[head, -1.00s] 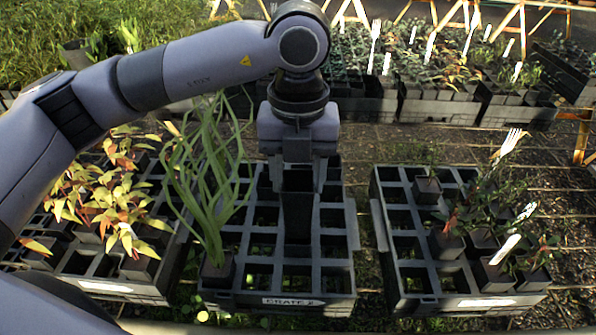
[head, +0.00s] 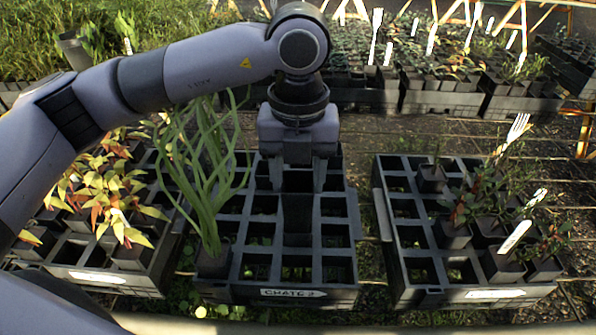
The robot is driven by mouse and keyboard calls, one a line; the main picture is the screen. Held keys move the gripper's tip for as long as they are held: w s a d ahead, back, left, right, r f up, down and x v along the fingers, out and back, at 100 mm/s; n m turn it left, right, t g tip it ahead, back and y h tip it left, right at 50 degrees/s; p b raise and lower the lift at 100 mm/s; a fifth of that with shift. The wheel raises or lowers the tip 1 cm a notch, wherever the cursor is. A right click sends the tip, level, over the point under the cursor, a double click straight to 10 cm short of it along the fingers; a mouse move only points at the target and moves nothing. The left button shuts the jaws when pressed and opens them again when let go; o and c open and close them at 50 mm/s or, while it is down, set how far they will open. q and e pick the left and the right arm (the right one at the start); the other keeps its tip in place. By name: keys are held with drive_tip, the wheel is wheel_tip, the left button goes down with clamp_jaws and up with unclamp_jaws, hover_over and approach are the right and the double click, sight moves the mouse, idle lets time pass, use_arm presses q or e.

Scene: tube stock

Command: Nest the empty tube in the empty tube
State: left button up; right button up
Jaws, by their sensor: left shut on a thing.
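My left gripper (head: 298,178) points straight down over the middle crate (head: 300,296), which has a label reading something like "CRATE 2". It is shut on a dark empty tube (head: 297,212), held upright between the fingers. The tube's lower end overlaps the crate's cells in the picture; I cannot tell whether it is inside a cell or another tube. A second empty tube cannot be made out clearly. My right gripper is not in view.
A tube with tall green leaves (head: 213,262) stands in the middle crate's front left cell. The left crate (head: 95,280) holds yellow-red plants. The right crate (head: 420,298) holds several planted tubes and white tags. More stock stands behind.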

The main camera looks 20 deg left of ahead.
use_arm(q)
drive_tip(key=shift+f+b, duration=1.2)
drive_tip(key=shift+f, duration=0.3)
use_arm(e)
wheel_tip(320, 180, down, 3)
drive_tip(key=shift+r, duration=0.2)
use_arm(q)
drive_tip(key=o, duration=1.3)
drive_tip(key=shift+o, duration=0.2)
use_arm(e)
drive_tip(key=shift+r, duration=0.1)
use_arm(q)
drive_tip(key=shift+r, duration=0.4)
wheel_tip(320, 180, up, 6)
drive_tip(key=shift+r, duration=0.2)
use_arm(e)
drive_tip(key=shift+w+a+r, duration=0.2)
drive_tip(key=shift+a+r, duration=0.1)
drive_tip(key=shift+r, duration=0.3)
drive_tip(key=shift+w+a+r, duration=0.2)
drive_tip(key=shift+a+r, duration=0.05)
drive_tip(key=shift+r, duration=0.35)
